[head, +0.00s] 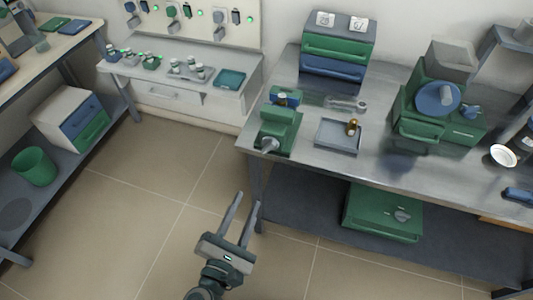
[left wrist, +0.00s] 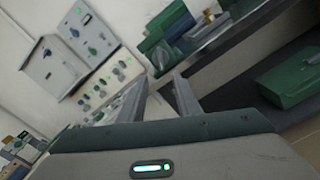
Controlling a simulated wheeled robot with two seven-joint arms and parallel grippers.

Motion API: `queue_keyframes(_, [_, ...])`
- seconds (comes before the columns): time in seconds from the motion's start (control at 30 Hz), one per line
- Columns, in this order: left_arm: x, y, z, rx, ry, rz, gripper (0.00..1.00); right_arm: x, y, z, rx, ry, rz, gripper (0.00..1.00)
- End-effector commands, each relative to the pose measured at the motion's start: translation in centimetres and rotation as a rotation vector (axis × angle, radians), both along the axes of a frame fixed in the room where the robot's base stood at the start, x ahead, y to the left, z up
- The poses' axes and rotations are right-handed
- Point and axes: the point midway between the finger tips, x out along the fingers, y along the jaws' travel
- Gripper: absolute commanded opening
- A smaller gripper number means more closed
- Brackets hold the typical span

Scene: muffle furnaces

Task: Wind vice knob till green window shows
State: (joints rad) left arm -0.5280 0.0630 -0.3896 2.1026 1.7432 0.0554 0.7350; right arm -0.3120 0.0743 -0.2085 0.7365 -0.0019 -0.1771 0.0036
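A green vice (head: 280,125) stands on the near left corner of the metal bench (head: 300,160). Its grey knob (head: 269,145) faces the front left. I cannot make out a green window on it. My left gripper (head: 249,198) is open and empty, in front of and below the vice, apart from it. In the left wrist view the open fingers (left wrist: 160,76) point towards the bench corner, where a green body (left wrist: 172,22), seemingly the vice, shows just beyond the fingertips. My right gripper is in neither view.
On the bench stand a grey tray (head: 337,140) with a small brass-coloured item, a green and blue drawer unit (head: 336,48) and a green machine (head: 425,105). A green box (head: 383,212) sits on the lower shelf. The floor (head: 150,200) left of the bench is clear.

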Motion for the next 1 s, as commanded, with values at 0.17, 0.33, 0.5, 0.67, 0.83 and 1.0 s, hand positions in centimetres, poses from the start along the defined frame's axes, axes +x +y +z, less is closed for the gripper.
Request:
queue_keyframes(0.17, [0.5, -0.2, 0.1, 0.001, 0.0, 0.0, 0.3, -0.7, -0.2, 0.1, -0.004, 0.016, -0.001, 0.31])
queue_keyframes(0.33, [1.7, -0.5, 0.2, 0.001, -0.002, 0.0, 0.3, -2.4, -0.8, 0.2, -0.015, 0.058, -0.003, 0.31])
queue_keyframes(0.5, [3.6, -1.1, 0.3, 0.001, -0.002, 0.0, 0.3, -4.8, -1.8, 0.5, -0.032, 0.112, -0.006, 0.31])
queue_keyframes(0.67, [6.4, -2.1, 0.3, 0.001, -0.002, 0.0, 0.3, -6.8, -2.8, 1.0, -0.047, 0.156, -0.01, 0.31])
queue_keyframes(0.83, [9.4, -3.0, 0.3, 0.001, -0.002, 0.001, 0.3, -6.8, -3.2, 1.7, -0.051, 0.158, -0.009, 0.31])
queue_keyframes(1.0, [12.2, -4.0, 0.2, 0.001, -0.002, 0.0, 0.3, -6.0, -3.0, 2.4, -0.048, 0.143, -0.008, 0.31])
